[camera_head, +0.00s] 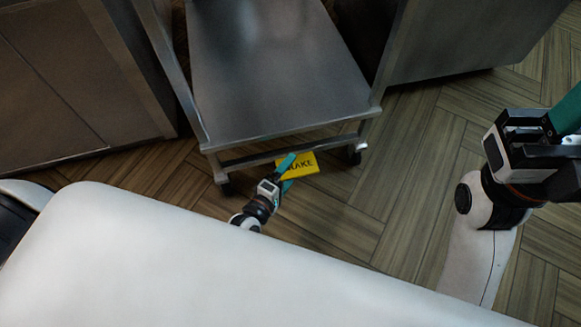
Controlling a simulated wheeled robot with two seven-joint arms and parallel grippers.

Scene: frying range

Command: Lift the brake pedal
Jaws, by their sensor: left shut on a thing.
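The yellow brake pedal (307,164) with dark lettering sits low under the front edge of a metal cart (275,75), close to the floor. My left gripper (289,166) is at the pedal's left side, its teal fingers shut on it and covering the first part of the lettering. My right gripper (567,112) is at the right edge, well away from the pedal and the cart. Its teal finger is cut off by the frame, so its opening cannot be seen.
The cart stands on dark wheels (355,157) between a steel cabinet (70,80) on the left and another steel unit (470,40) on the right. The wood floor (400,170) is clear right of the cart.

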